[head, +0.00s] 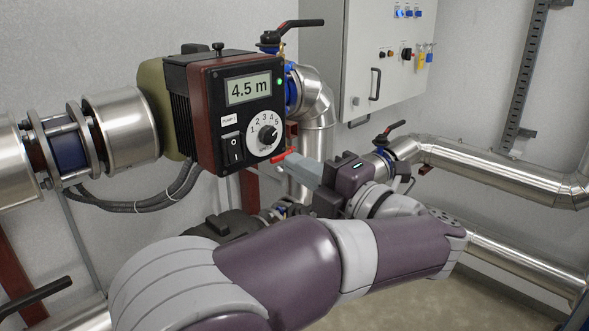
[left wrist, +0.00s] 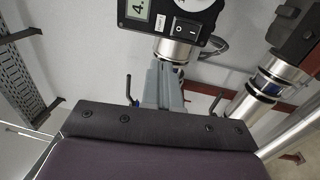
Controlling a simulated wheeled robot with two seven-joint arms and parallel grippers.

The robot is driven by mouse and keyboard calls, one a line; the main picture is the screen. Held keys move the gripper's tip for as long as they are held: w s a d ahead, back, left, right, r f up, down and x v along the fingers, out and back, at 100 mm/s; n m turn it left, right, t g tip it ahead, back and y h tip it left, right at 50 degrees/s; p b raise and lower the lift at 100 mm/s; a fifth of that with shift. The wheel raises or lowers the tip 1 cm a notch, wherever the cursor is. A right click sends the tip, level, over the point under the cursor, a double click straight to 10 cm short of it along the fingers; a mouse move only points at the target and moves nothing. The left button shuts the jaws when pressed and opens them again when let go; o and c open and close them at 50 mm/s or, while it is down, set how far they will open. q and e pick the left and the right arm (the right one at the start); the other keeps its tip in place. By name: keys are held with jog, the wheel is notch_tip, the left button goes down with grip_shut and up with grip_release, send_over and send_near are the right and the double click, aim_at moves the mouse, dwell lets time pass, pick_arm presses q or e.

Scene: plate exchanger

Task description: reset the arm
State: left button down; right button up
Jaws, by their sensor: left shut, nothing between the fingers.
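My left arm crosses the lower part of the head view from the left, and its wrist bends back toward the middle. My left gripper (head: 290,162) is shut and empty, with its grey fingers together. The fingertips point left, a little below and to the right of the pump controller (head: 236,110), with a visible gap below its dial. In the left wrist view the closed fingers (left wrist: 163,75) point up toward the controller (left wrist: 185,18). A small red piece shows at the fingertips; I cannot tell what it belongs to. My right gripper is not in view.
The controller's display reads 4.5 m. Silver pipes (head: 500,170) run along the right, and another (head: 122,122) stands at left. A grey cabinet (head: 350,80) hangs behind. Black-handled valves (head: 290,25) stand near the controller. Bare floor (head: 450,300) shows at lower right.

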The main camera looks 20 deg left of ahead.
pick_arm(q)
jog(key=w+d+f+m+t+h, duration=0.6)
jog(key=w+d+m+t+h, duration=0.55)
jog(key=m, duration=0.55)
jog(key=s+d+f+m+g+h+b, duration=0.1)
jog(key=s+d+f+m+g+h, duration=0.1)
jog(key=f+m+g+h, duration=0.45)
jog(key=s+d+f+m+g+h, duration=0.1)
jog(key=d+f+m+h, duration=0.2)
jog(key=f, duration=0.7)
jog(key=s+a+f+m+g+y+b, duration=0.3)
jog(key=s+a+f+g, duration=0.7)
jog(key=s+a+f, duration=0.7)
jog(key=s+f+m, duration=0.1)
jog(key=s+m, duration=0.1)
jog(key=s, duration=0.1)
jog(key=shift+f, duration=0.15)
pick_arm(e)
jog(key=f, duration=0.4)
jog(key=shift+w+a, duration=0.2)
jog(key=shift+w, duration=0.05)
